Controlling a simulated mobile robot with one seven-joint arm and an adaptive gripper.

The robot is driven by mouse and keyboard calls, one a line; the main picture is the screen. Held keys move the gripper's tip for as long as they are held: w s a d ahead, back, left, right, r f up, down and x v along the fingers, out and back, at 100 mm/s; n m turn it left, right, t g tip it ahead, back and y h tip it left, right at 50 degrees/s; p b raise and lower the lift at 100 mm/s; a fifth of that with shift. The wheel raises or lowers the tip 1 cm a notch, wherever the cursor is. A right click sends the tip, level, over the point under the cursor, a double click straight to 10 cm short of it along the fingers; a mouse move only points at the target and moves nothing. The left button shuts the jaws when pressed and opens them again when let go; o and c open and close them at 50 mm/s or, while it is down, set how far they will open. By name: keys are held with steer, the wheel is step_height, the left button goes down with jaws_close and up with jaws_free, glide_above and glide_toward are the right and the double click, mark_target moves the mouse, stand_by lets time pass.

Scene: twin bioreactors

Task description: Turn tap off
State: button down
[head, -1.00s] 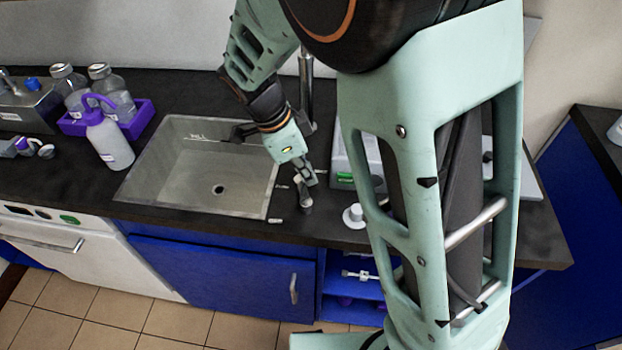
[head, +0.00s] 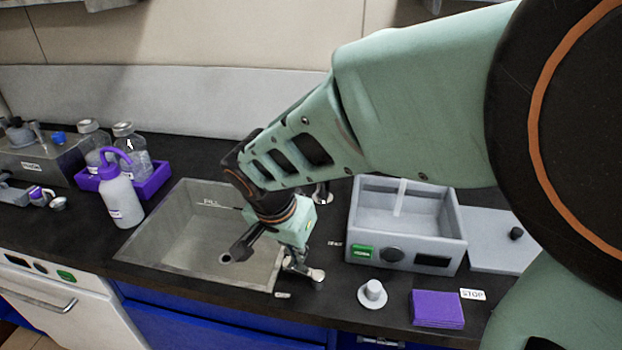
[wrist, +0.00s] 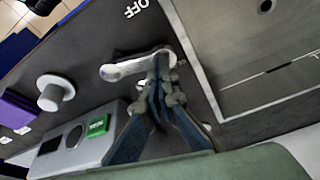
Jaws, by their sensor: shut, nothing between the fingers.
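The silver tap lever (head: 315,274) is on the dark counter at the sink's right front corner. In the wrist view the lever (wrist: 128,67) lies lengthwise below a white OFF label (wrist: 137,9), its rounded end to the left. My gripper (head: 290,262) is shut and empty, tips down at the lever's sink-side end. The wrist view shows the gripper's tips (wrist: 160,62) overlapping that end; I cannot tell whether they touch it.
The sink (head: 165,232) is left of my gripper. A grey device (head: 448,262) with a green display stands right of the lever. A wash bottle (head: 122,198) stands left of the sink.

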steer(key=shift+s+a+b, duration=0.35)
steer(key=shift+s+b, duration=0.2)
steer(key=shift+b, duration=0.1)
steer(key=shift+s+a, duration=0.1)
steer(key=shift+s, duration=0.1)
stand_by(0.3)
